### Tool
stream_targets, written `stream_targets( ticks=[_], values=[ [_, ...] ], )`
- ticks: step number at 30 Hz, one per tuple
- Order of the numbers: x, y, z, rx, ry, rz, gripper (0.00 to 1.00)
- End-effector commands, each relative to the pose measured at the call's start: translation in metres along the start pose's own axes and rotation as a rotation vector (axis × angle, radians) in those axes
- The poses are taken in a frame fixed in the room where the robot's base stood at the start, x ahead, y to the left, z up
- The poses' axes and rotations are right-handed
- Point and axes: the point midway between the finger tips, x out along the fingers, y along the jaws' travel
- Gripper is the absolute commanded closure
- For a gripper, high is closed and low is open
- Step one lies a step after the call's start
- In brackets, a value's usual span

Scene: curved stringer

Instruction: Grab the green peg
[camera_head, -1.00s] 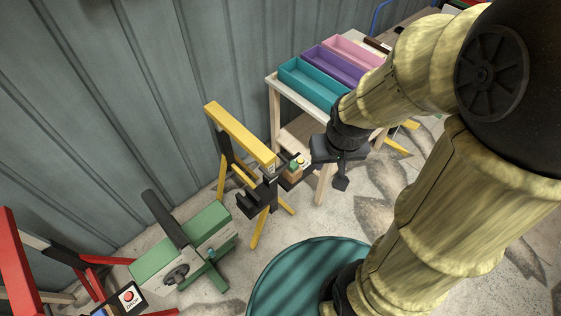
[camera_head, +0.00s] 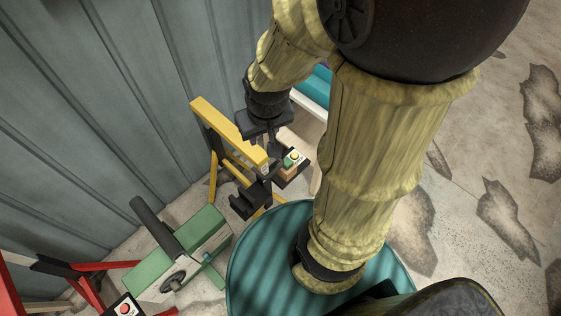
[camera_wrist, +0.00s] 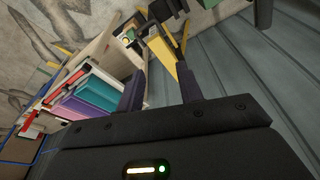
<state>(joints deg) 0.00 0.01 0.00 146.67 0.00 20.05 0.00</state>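A small green piece (camera_head: 288,162), which looks like the peg, sits at a brown wooden block on the black fixture of a yellow stand (camera_head: 228,130). It is too small to make out its exact shape. My gripper (camera_head: 261,143) points down above and to the left of it, near the yellow beam, and is apart from it. In the wrist view my gripper (camera_wrist: 160,70) has its two dark fingers spread with nothing held. The yellow stand (camera_wrist: 160,50) shows beyond the fingertips; I cannot clearly make out the green piece there.
A yellow button box (camera_head: 295,156) is beside the green piece. A green machine (camera_head: 185,255) with a dark cylinder stands at lower left, near a red frame (camera_head: 90,285). A teal round surface (camera_head: 260,265) lies below my arm. Coloured bins (camera_wrist: 97,92) show in the wrist view.

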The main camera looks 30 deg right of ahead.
Motion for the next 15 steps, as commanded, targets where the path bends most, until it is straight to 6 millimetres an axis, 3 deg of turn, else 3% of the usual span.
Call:
stream_targets(
  ticks=[5,8,11,15],
  values=[
    [0.0,0.0,0.0,0.0,0.0,0.0,0.62],
    [0.002,0.001,-0.001,0.01,-0.002,0.0,0.42],
    [0.011,0.004,-0.006,0.057,-0.013,0.0,0.42],
    [0.039,0.015,-0.023,0.213,-0.047,0.003,0.42]
  ],
)
